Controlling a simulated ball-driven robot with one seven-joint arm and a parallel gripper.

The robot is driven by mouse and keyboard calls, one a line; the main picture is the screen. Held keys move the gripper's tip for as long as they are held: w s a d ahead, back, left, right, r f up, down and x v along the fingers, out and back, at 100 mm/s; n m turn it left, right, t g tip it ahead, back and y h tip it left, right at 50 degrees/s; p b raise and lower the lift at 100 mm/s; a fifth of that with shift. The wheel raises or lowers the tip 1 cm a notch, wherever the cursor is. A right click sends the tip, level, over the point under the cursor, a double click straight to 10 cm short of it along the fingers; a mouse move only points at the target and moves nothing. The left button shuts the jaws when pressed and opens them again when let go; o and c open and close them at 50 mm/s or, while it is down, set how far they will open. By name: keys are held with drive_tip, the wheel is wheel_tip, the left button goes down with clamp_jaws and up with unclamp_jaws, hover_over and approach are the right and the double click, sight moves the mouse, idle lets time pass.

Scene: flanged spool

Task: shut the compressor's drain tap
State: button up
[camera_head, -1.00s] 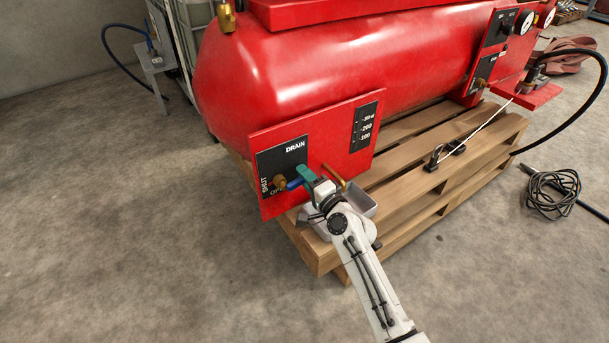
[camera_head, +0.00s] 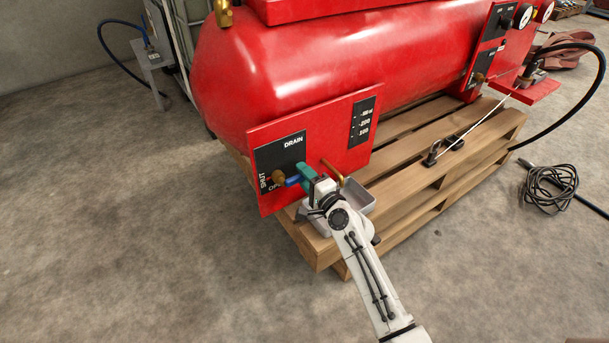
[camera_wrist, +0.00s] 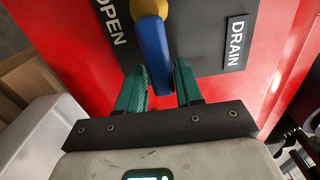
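The drain tap has a brass hub (camera_head: 279,178) and a blue lever (camera_head: 293,181) on a black plate marked DRAIN, SHUT and OPEN. The lever points right from the hub, toward my gripper. My gripper (camera_head: 305,176) has green fingers and reaches the lever from the right. In the wrist view the blue lever (camera_wrist: 156,55) hangs from the brass hub (camera_wrist: 150,8), and its free end lies between the two fingers of my gripper (camera_wrist: 160,75). The left finger is very near or touching it; a narrow gap shows on the right. The word OPEN is left of the lever.
The red compressor (camera_head: 330,70) stands on a wooden pallet (camera_head: 420,190). A brass pipe (camera_head: 333,172) sticks out just right of my gripper, above a grey tray (camera_head: 358,200). A coiled black cable (camera_head: 550,190) lies at right.

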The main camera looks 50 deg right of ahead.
drive_tip(key=shift+o, duration=1)
drive_tip(key=shift+s, duration=0.1)
drive_tip(key=p+v, duration=0.1)
drive_tip(key=v, duration=0.9)
drive_tip(key=shift+s, duration=0.3)
drive_tip(key=shift+a+r, duration=0.1)
